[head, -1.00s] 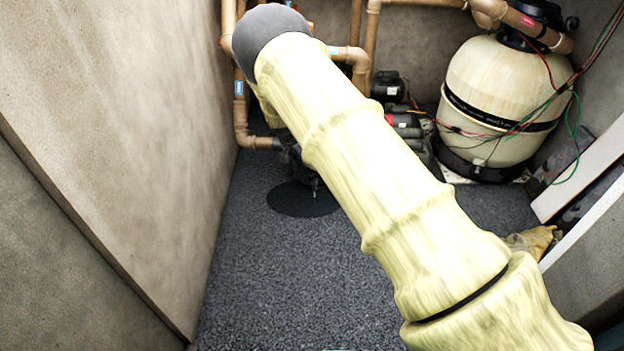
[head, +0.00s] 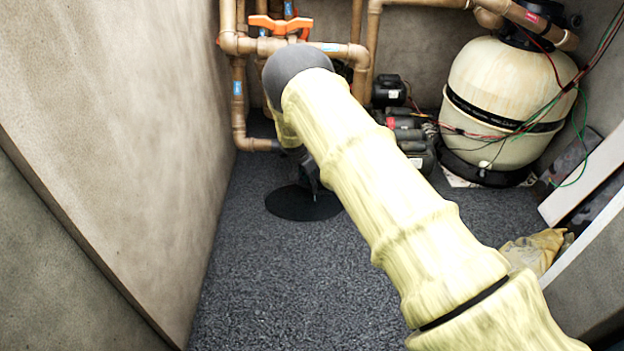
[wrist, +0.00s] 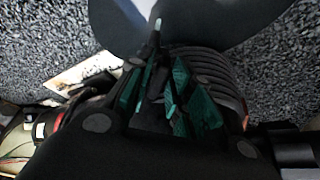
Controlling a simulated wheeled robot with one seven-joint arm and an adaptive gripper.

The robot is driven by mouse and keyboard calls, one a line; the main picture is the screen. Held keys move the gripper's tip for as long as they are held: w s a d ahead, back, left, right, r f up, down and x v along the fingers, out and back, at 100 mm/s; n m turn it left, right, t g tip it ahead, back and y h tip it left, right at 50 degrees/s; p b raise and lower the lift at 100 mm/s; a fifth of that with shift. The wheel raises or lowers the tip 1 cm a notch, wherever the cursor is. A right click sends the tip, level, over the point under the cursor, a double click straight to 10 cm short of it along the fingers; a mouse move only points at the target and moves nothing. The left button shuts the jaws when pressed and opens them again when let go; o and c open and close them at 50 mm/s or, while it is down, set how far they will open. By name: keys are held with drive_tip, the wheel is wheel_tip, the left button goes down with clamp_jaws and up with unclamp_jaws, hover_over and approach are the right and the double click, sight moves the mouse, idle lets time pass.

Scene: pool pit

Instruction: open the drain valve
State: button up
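An orange valve handle (head: 281,25) sits on the tan pipes at the back, just beyond the grey joint of my arm in the head view. I cannot tell for sure that it is the drain valve. My gripper is mostly hidden behind my arm there; a dark part that seems to be it (head: 312,178) hangs low over the floor, well below the handle. In the wrist view my gripper's dark fingers with teal pads (wrist: 165,92) show in shadow. Whether they are apart or closed is unclear. No valve handle is recognisable in the wrist view.
Tan pipes (head: 240,120) run up the back left corner. A dark pump (head: 408,130) and a cream filter tank (head: 505,85) with loose wires stand at the back right. White boards (head: 575,178) lean right. The gravel floor (head: 290,280) in front is clear.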

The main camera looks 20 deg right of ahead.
clamp_jaws()
drive_tip(key=shift+r+p, duration=0.15)
drive_tip(key=shift+p, duration=0.4)
drive_tip(key=shift+n+p, duration=0.35)
drive_tip(key=shift+n, duration=0.05)
drive_tip(key=n+p, duration=0.1)
drive_tip(key=p, duration=0.2)
drive_tip(key=shift+s+d+r+n+t+y, duration=0.2)
drive_tip(key=shift+n+t+y, duration=0.1)
drive_tip(key=shift+n+t, duration=0.1)
drive_tip(key=n+p, duration=0.2)
drive_tip(key=p, duration=0.1)
drive_tip(key=n+y+p, duration=0.1)
drive_tip(key=p, duration=0.1)
drive_tip(key=shift+s+d+f+n+t, duration=0.2)
drive_tip(key=shift+d+n+t, duration=0.1)
drive_tip(key=shift+t, duration=0.1)
drive_tip(key=shift+f+n+y+p, duration=0.1)
drive_tip(key=shift+n+y+p, duration=0.4)
drive_tip(key=shift+n+p, duration=0.7)
drive_tip(key=shift+f, duration=0.1)
